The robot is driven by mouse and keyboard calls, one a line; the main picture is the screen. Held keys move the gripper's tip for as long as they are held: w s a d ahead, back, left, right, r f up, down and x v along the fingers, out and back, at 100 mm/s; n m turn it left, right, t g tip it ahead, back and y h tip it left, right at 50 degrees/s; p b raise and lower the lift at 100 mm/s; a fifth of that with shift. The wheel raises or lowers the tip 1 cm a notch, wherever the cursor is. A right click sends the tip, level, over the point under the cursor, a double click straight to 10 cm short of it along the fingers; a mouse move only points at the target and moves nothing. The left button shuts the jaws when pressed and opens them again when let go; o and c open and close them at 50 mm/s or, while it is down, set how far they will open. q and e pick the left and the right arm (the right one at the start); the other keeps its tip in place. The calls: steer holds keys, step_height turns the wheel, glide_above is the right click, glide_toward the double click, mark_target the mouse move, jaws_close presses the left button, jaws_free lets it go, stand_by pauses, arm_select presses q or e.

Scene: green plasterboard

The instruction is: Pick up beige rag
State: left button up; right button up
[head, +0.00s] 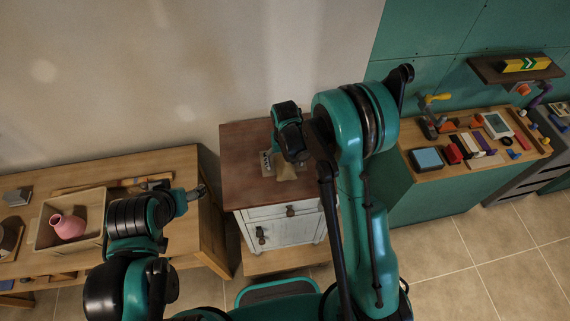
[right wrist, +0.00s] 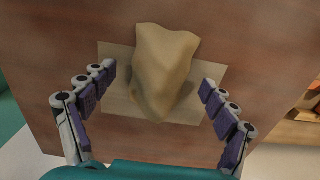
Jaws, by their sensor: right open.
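The beige rag (right wrist: 162,75) stands crumpled in a peak on a flat tan sheet (right wrist: 118,100) on the brown top of a small cabinet. In the head view the rag (head: 287,171) is partly hidden by my right arm. In the right wrist view my right gripper (right wrist: 160,85) is open, with one purple-padded finger on each side of the rag; neither clearly touches it. My left gripper (head: 199,192) is at the right end of the wooden table, away from the rag; its jaws are too small to read.
The white cabinet (head: 283,231) with a brown top (head: 245,150) stands between a wooden table (head: 170,163) and a green workbench (head: 435,205). A wooden tray (head: 88,197) with a pink vase (head: 68,226) is on the table. Several tools and boxes cover the workbench.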

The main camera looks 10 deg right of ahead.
steer(key=c, duration=1.2)
steer(key=shift+r, duration=0.1)
steer(key=shift+c, duration=0.2)
